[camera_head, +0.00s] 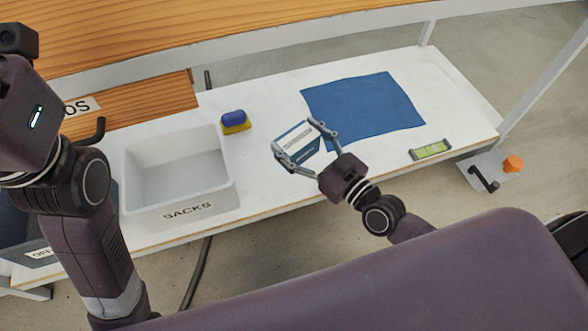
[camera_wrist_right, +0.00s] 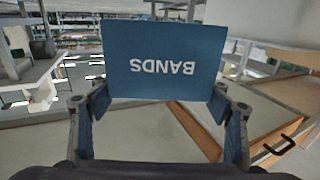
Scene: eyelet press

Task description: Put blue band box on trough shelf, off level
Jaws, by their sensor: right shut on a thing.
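My right gripper (camera_head: 298,147) is shut on a blue-and-white box (camera_head: 297,141), held tilted in the head view over the white shelf (camera_head: 265,170). In the right wrist view the blue box face (camera_wrist_right: 163,62) reads BANDS upside down, with a finger on each side. I cannot tell whether the box touches the shelf. A yellow-green level (camera_head: 431,149) lies near the shelf's right front edge, apart from the box. My left arm comes in at the left, but its gripper is not in view.
A white bin (camera_head: 178,212) marked SACKS stands left on the shelf, with a blue-and-yellow sponge (camera_head: 236,122) beside it. A blue cloth (camera_head: 375,100) lies behind and right of the box. A wooden top (camera_head: 180,35) overhangs the back. White surface is free between bin and box.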

